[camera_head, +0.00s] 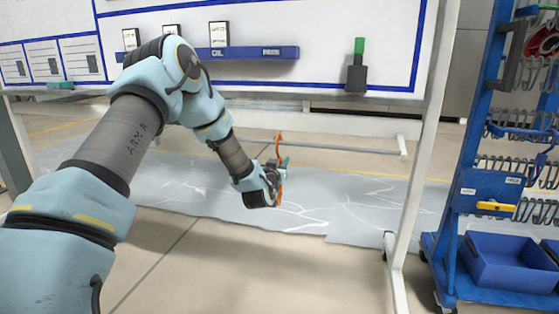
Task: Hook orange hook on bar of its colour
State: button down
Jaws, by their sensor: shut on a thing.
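The orange hook (279,146) is in my gripper (276,182), in the middle of the camera_head view. My gripper is shut on it. The hook's orange tip rises above the jaws and more orange shows below; the part between the jaws is hidden. My arm reaches in from the left, with the gripper at its end in front of the white board stand. The hook shows apart from any bar. I see no bar that is clearly orange.
A white board (340,45) with a blue rail (262,53) stands behind. Its white post (425,150) is right of my gripper. A blue trolley (470,150) with metal hooks and a blue bin (512,262) stands far right. Grey sheeting (340,205) covers the floor.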

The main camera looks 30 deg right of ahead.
jog(key=shift+r, duration=0.2)
jog(key=r+p+v, duration=0.1)
jog(key=v, duration=1.3)
jog(key=shift+s+a+r+p, duration=0.2)
jog(key=shift+a+r+p, duration=0.05)
jog(key=shift+r+p, duration=0.15)
dwell(0.8)
jog(key=shift+r, duration=0.1)
dwell(0.9)
